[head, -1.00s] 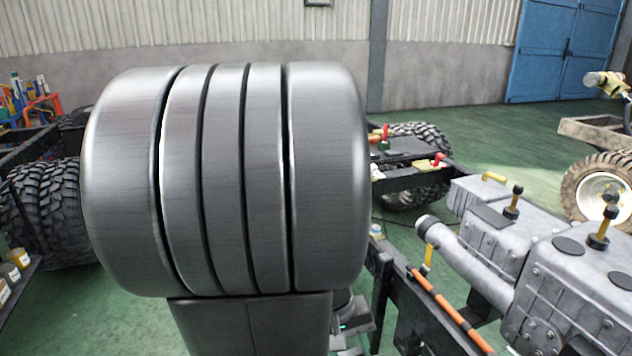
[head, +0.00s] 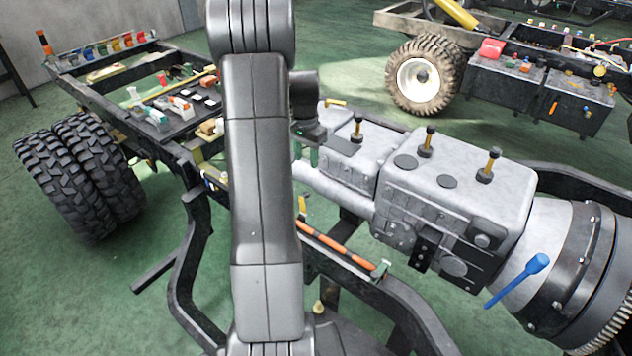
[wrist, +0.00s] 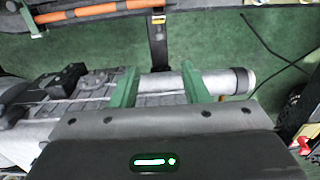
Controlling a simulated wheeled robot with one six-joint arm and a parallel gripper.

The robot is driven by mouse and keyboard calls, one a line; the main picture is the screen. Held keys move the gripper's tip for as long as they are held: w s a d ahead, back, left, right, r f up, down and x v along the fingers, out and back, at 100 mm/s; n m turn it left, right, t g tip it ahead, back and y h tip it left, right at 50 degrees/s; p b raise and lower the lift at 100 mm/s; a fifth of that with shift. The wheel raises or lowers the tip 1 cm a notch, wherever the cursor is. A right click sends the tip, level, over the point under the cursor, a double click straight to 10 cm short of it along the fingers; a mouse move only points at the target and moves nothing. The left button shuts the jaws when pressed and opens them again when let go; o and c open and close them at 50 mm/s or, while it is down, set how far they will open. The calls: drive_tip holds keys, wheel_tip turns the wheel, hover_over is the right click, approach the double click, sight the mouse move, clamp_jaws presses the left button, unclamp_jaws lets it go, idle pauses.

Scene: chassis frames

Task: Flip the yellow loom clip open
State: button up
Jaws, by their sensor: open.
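The yellow loom clip (head: 302,205) stands upright on the near chassis rail, at the left end of the orange loom (head: 345,252). In the wrist view, a small pale yellow piece that looks like the clip (wrist: 158,19) shows at the top, at the right end of the orange loom (wrist: 95,14). My gripper (wrist: 158,70) has two green fingers spread apart, with nothing between them. In the head view my gripper (head: 307,153) is partly hidden by my arm and hangs above the clip, beside the grey gearbox. I cannot tell how far the clip's latch is open.
The grey gearbox (head: 455,185) with upright yellow-and-black fittings stands just right of my gripper. A blue-handled tool (head: 518,280) is at its right end. A green-and-white clip (head: 380,269) holds the loom's right end. A second chassis (head: 540,75) stands behind; green floor is open between.

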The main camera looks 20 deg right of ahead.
sight(306, 192)
wheel_tip(306, 192, down, 13)
drive_tip(key=shift+a+f+p, duration=0.1)
drive_tip(key=shift+p, duration=0.9)
drive_tip(key=shift+s, duration=0.1)
drive_tip(key=shift+c, duration=0.2)
clamp_jaws()
